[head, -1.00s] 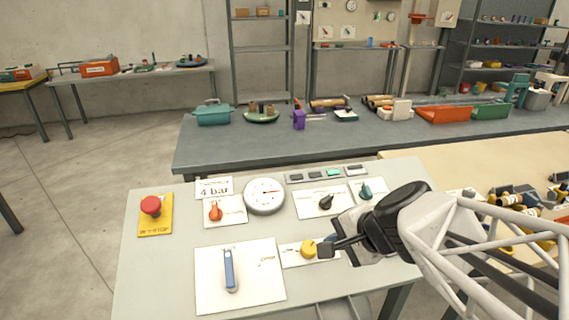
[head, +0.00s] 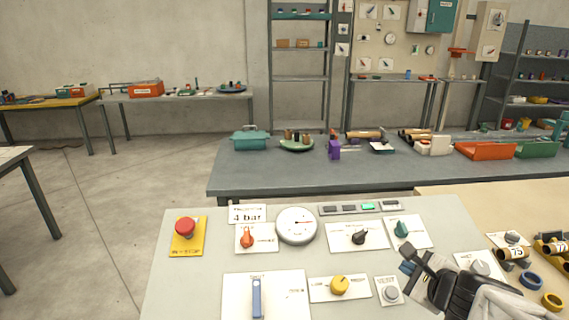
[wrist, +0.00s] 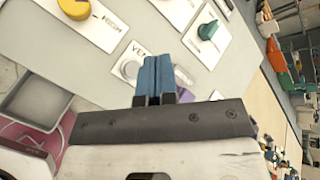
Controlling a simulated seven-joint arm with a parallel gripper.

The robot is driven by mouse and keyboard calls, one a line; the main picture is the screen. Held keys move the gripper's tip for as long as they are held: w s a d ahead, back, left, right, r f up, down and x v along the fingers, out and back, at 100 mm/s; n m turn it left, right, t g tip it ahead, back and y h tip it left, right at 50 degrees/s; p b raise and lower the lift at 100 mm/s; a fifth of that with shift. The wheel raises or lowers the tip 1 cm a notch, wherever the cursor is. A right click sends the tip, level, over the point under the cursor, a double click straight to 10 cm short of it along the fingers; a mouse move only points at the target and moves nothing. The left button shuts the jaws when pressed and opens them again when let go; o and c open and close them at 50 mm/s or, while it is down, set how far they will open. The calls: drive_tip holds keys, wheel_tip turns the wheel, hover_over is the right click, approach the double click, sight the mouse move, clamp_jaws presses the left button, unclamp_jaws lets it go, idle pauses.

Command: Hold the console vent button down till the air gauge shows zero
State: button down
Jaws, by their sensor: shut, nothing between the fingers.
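The vent button (head: 391,293) is a round grey cap on a small white plate at the console's lower right. In the wrist view the vent button (wrist: 130,68) sits left of my fingertips, beside a partly hidden label starting "VE". The air gauge (head: 296,225) is a white round dial at the console's back; its needle reading is too small to tell. My gripper (head: 408,258) is shut and empty, with blue fingertips. It is just above and right of the button in the head view, apparently clear of it. The fingertips also show in the wrist view (wrist: 155,68).
A yellow knob (head: 340,285) is left of the button. A teal knob (head: 402,228), a black knob (head: 360,237) and an orange-red knob (head: 246,238) stand behind. A red stop button (head: 185,228) and a blue lever (head: 257,298) are farther left. A "4 bar" sign (head: 247,214) stands by the gauge.

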sight(392, 297)
drive_tip(key=shift+f, duration=0.15)
idle(0.3)
drive_tip(key=shift+w+f, duration=0.45)
drive_tip(key=shift+f, duration=0.9)
drive_tip(key=shift+w+f, duration=0.45)
drive_tip(key=shift+f, duration=0.85)
drive_tip(key=shift+w+f, duration=0.45)
drive_tip(key=shift+f, duration=0.9)
drive_tip(key=shift+w+f, duration=0.25)
drive_tip(key=shift+f, duration=0.6)
idle(2.6)
